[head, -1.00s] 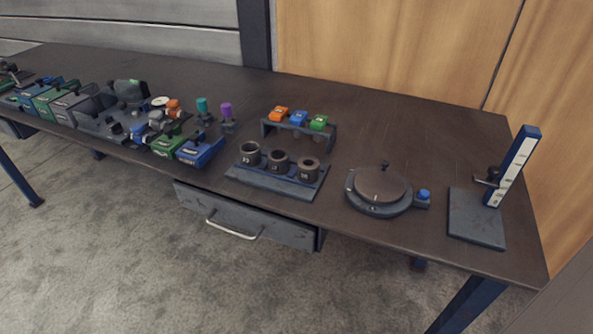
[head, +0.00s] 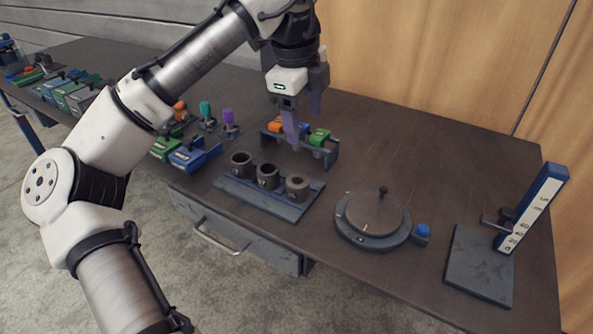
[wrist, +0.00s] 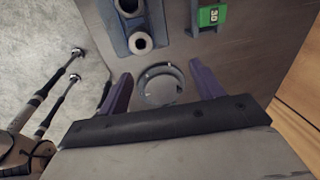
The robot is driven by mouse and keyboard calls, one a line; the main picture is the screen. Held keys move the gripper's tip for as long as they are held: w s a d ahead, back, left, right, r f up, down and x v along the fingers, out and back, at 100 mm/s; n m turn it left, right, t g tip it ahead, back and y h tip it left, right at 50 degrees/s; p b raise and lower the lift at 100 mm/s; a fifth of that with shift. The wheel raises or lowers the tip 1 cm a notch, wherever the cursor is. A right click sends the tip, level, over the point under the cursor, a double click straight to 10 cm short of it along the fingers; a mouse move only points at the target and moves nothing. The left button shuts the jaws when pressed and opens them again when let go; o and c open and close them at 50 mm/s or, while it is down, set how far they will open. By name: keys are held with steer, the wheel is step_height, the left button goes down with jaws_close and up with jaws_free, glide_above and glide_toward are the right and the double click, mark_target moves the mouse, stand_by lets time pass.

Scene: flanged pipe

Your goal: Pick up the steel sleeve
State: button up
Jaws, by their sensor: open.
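Three dark metal sleeves stand upright in a row in a holder block (head: 252,203) on the bench: left (head: 241,160), middle (head: 268,174) and right (head: 297,185). The right one has a paler top and a narrower bore. I cannot tell which is the steel sleeve. My gripper (head: 304,130) is open and empty, pointing down, in front of the rack of coloured blocks in the head view. In the wrist view the holder's end sleeve (wrist: 140,43) lies beyond the purple fingertips (wrist: 160,70). No sleeve is between the fingers.
A rack carries orange, blue and green blocks (head: 319,137). A round turntable (head: 373,216) with a knob stands right of the holder, and an upright scale (head: 530,208) on a plate (head: 478,268) farther right. Coloured boxes crowd the left. A drawer (head: 240,232) hangs below.

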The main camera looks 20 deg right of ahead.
steer(key=a+f+y, duration=0.1)
steer(key=a+y, duration=0.1)
steer(key=g, duration=0.1)
glide_above(298, 181)
steer(key=s+a, duration=0.1)
steer(key=s, duration=0.1)
steer(key=shift+m, duration=0.3)
steer(key=f, duration=0.8)
steer(key=shift+w+b, duration=0.2)
steer(key=shift+b, duration=0.15)
steer(key=f, duration=0.5)
steer(key=shift+w+d+f, duration=0.2)
steer(key=shift+f, duration=0.1)
steer(key=shift+r, duration=0.1)
steer(key=c, duration=1.4)
